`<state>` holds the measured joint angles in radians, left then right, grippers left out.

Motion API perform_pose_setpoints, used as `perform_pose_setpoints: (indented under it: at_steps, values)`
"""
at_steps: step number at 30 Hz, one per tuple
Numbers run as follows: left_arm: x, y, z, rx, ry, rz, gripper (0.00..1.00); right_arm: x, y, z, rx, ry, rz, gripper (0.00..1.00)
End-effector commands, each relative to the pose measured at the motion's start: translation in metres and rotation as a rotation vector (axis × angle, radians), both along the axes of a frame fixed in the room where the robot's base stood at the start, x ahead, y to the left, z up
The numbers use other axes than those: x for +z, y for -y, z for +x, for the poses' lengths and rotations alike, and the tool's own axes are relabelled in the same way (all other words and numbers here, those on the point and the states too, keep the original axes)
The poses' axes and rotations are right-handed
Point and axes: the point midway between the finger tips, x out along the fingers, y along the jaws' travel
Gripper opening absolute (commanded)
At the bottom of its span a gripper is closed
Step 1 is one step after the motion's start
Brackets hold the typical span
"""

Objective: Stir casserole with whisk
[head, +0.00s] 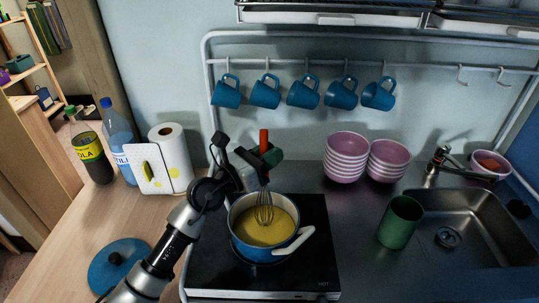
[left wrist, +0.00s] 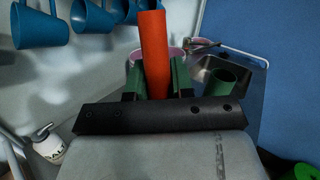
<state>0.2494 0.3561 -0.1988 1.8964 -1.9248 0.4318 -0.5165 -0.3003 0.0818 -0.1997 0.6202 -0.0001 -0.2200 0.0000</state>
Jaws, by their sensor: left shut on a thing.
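The casserole (head: 262,248) is a blue pot with a white handle, standing on a black hot plate in the head view. It holds yellow contents (head: 250,233). The whisk (head: 264,208) has thin wires and a red handle, which also shows in the left wrist view (left wrist: 154,45). It is near upright, with its wires inside the pot's rim and the lower ends seemingly in the yellow contents. My left gripper (head: 264,156) is shut on the whisk handle above the pot; its green fingers flank the handle in the left wrist view (left wrist: 155,82). My right gripper is not in view.
A blue lid (head: 118,266) lies on the wooden counter at left. A green cup (head: 401,222) stands between hot plate and sink (head: 480,222). Pink bowls (head: 346,158) are stacked behind. Blue mugs (head: 303,93) hang above. Bottles (head: 117,140) and a paper roll (head: 169,160) stand at left.

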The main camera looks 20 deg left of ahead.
Motion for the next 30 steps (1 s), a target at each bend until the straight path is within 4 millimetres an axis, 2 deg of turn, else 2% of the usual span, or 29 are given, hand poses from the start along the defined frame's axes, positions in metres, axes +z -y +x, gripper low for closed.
perform_pose_setpoints:
  at_steps: [1, 17, 30]
  values:
    - [0.008, 0.000, 0.001, 0.000, 0.001, 0.001, 0.00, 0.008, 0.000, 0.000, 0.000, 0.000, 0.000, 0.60]
    - [0.049, -0.002, 0.009, 0.000, 0.001, 0.001, 0.00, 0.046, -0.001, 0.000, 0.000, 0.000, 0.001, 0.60]
    - [0.050, -0.003, 0.010, 0.000, 0.001, 0.001, 0.00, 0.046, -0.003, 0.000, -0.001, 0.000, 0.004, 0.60]
